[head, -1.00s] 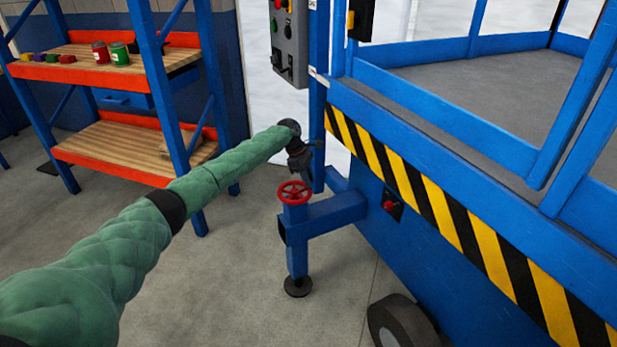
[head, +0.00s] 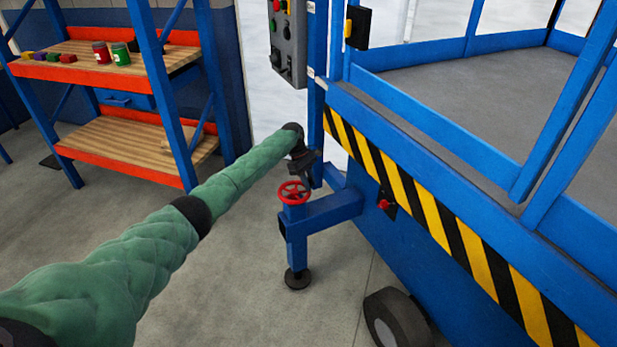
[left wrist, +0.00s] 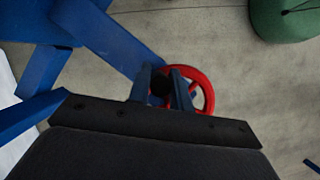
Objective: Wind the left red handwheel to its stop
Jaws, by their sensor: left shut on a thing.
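The red handwheel (head: 294,192) sits on top of a blue outrigger leg (head: 296,240) at the machine's corner. In the left wrist view the handwheel (left wrist: 208,92) is partly hidden behind my fingers. My left gripper (head: 304,174) reaches down to the wheel's far side in the head view. In the left wrist view my left gripper (left wrist: 165,84) has its fingers over the wheel's left part, shut on it, with a dark round piece between them. The exact grip point is hidden. My right gripper is not in view.
The blue machine body with its striped edge (head: 430,205) stands right of the wheel, with a red button (head: 384,204) on its side. A grey control box (head: 287,42) hangs above. A shelf rack (head: 120,150) stands at the left. The floor (head: 240,270) in front is clear.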

